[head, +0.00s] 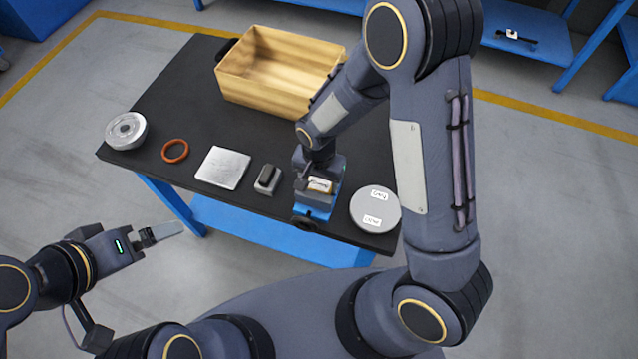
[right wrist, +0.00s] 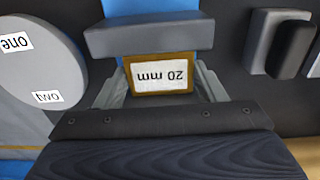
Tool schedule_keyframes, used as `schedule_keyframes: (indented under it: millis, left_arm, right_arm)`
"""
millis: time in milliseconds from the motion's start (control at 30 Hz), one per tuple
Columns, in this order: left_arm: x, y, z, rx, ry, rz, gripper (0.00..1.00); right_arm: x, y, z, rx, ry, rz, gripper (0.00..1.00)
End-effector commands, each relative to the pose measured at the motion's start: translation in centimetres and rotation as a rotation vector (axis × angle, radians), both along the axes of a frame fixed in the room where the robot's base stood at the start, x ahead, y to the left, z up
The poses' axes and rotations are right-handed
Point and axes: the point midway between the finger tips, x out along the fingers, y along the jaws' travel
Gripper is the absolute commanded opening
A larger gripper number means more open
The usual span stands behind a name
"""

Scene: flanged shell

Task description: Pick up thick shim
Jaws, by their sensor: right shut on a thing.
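A grey bar (right wrist: 150,37) lies just beyond the shim, over a blue holder (head: 314,207). Whether the shim touches the holder is hidden. My left gripper (head: 165,233) is off the table at lower left, its jaw gap unclear.
On the black table (head: 185,105) are a wooden bin (head: 235,85), a round metal part (head: 126,131), an orange ring (head: 175,151), a silver plate (head: 223,167), a grey block with a black top (head: 267,179) and a labelled grey disc (head: 375,208).

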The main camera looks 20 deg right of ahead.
Motion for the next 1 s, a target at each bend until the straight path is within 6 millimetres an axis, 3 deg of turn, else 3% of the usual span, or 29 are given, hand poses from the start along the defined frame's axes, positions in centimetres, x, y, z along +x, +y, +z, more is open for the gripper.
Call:
schedule_keyframes:
  millis: [100,533,967,1000]
  left_arm:
    - [0.0,0.0,0.0,0.000,0.000,0.000,1.00]
    - [0.0,0.0,-0.7,0.000,0.000,0.000,1.00]
    - [0.0,0.0,-1.2,0.000,0.000,0.000,1.00]
    - [0.0,0.0,-1.5,0.000,0.000,0.000,1.00]
  right_arm:
    - [0.0,0.0,0.0,0.000,0.000,0.000,0.36]
    - [-0.2,0.3,0.7,0.002,-0.004,0.001,0.36]
    - [-0.2,0.3,7.2,0.003,-0.006,0.000,0.36]
    - [-1.0,0.7,7.0,0.002,-0.001,0.005,0.36]
